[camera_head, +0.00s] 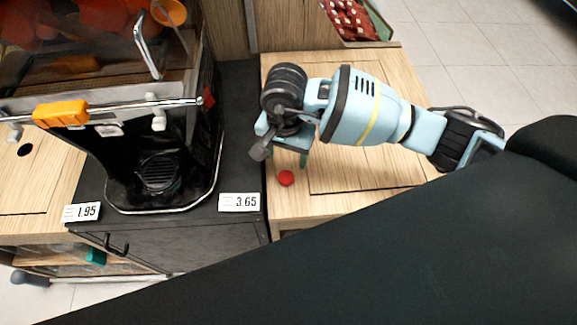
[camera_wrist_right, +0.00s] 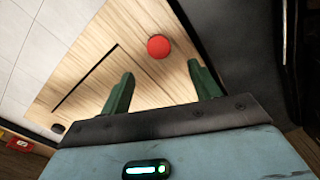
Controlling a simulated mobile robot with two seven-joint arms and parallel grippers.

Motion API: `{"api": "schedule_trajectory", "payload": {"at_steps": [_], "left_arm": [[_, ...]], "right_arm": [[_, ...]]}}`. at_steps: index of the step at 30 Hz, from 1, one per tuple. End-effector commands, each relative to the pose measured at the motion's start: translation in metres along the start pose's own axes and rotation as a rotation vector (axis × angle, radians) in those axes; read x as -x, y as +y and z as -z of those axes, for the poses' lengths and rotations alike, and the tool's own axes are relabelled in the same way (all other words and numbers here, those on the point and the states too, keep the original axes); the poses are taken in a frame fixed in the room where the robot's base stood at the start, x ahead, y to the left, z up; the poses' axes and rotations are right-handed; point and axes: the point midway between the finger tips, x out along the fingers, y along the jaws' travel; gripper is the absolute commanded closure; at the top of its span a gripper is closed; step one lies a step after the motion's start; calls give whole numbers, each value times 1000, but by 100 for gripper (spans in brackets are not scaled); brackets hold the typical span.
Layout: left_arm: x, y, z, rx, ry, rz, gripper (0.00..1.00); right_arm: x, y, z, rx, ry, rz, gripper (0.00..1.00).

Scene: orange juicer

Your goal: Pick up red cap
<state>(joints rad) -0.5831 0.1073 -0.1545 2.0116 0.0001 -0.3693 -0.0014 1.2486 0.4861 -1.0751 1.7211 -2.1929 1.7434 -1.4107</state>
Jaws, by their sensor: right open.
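The red cap (camera_head: 286,178) is a small round red piece on the light wooden counter (camera_head: 350,205), near its left edge by the dark juicer stand. My right gripper (camera_head: 287,158) is just behind the cap in the head view, pointing down. In the right wrist view the cap (camera_wrist_right: 158,47) lies beyond the fingertips, between their lines. The right gripper's green fingers (camera_wrist_right: 160,80) are apart with nothing between them. The cap is clear of both fingers in that view. My left gripper is not in either view.
The orange juicer (camera_head: 160,170) stands left of the cap on a dark cabinet with price tags (camera_head: 239,202). A crate with red contents (camera_head: 352,20) is at the back. The counter right of the cap is bare. A large dark shape covers the lower right of the head view.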

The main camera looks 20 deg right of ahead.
Motion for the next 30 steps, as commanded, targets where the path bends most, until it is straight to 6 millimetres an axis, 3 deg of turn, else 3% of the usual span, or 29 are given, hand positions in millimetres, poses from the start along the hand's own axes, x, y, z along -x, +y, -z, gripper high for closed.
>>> {"api": "schedule_trajectory", "payload": {"at_steps": [8,17,25,30], "left_arm": [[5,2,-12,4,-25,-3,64],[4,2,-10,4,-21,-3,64],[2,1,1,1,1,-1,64],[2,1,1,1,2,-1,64]], "right_arm": [[-15,0,-1,-2,-5,0,38],[-30,0,-2,-3,-6,2,38],[-66,0,-4,-4,-7,1,38],[-78,0,-4,-2,-6,3,38]]}}
